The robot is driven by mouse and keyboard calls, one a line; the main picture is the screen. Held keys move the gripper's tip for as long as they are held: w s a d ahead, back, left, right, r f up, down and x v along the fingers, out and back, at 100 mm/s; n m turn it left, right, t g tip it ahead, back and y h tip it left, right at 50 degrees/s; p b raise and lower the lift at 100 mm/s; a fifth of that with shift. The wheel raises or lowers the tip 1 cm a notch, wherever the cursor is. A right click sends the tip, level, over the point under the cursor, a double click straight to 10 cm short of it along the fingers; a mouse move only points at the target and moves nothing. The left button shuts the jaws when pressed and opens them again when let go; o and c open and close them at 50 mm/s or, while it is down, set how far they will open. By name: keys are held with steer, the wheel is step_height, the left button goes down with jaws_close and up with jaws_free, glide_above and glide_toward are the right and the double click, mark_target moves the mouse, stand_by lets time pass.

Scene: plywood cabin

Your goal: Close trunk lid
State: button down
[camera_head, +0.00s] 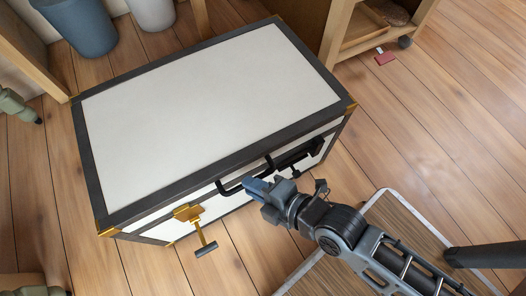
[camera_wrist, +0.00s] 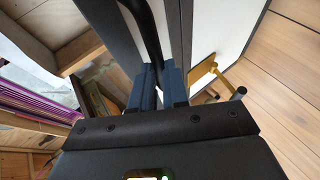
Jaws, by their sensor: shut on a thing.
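The trunk lid (camera_head: 210,105) is a white panel with a dark frame and brass corners, lying nearly level over the trunk body (camera_head: 160,230). I cannot tell whether a thin gap is left along the front seam. A black bar handle (camera_head: 228,188) sticks out at the front; it also shows in the wrist view (camera_wrist: 146,32). My gripper (camera_head: 258,187) is at the front of the trunk, its blue fingers (camera_wrist: 158,85) shut around the bar. A brass latch (camera_head: 187,213) with a dark T-shaped end hangs out at the front left; it also shows in the wrist view (camera_wrist: 204,70).
A blue-grey bin (camera_head: 80,30) and a paler bin (camera_head: 152,10) stand behind the trunk. A wooden shelf unit (camera_head: 345,45) is at the back right, with a small red item (camera_head: 384,59) on the floor beside it.

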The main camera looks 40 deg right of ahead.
steer(key=shift+s+f, duration=0.25)
steer(key=shift+f, duration=0.6)
steer(key=shift+s+f, duration=0.25)
steer(key=shift+f, duration=0.55)
steer(key=shift+b, duration=0.3)
steer(key=c, duration=1.1)
jaws_free()
steer(key=p+v, duration=0.1)
steer(key=v, duration=0.1)
steer(key=p+v, duration=0.1)
steer(key=v, duration=0.2)
steer(key=r+p+v, duration=0.1)
steer(key=v, duration=0.1)
steer(key=shift+r, duration=0.2)
